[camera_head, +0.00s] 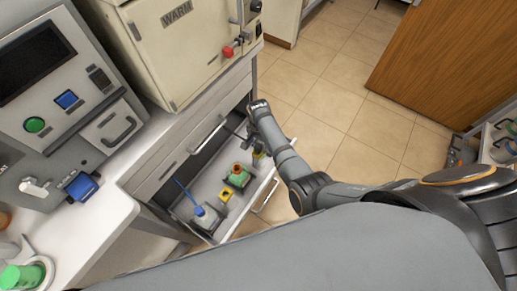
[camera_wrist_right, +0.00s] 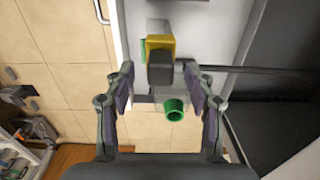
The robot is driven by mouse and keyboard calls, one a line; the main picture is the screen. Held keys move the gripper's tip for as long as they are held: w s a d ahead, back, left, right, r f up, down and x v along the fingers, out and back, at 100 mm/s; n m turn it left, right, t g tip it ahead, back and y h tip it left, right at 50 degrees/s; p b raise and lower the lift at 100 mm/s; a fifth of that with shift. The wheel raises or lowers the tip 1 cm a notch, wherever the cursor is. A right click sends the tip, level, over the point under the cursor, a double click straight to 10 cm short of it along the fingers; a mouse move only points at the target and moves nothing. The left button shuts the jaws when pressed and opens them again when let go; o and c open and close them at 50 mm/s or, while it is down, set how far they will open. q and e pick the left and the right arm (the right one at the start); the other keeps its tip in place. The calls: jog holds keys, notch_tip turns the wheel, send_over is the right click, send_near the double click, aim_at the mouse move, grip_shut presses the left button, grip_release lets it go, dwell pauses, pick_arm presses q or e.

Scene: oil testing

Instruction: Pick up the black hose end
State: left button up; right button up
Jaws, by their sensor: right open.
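The black hose end (camera_wrist_right: 160,68) shows in the right wrist view as a dark block-shaped piece against a yellow holder (camera_wrist_right: 160,44). A thin black rod or hose runs from near it to the right. My right gripper (camera_wrist_right: 164,95) is open, with one finger on each side just below the hose end in the picture; I cannot tell whether they touch it. A clear piece with a green ring (camera_wrist_right: 174,110) is between the fingers. In the head view my right arm reaches over the open drawer (camera_head: 265,185), and the hose end is hard to make out. My left gripper is not in view.
The drawer also holds a blue hose end (camera_head: 184,190) at a bottle, a green and orange piece (camera_head: 238,176) and a yellow block (camera_head: 225,196). A cream oven (camera_head: 185,45) and a grey tester (camera_head: 62,90) stand above. Tiled floor lies right of the drawer.

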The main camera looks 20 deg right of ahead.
notch_tip(320, 180, down, 2)
jog(key=shift+w+f, duration=0.1)
jog(key=shift+f, duration=0.05)
jog(key=shift+c, duration=0.4)
grip_shut()
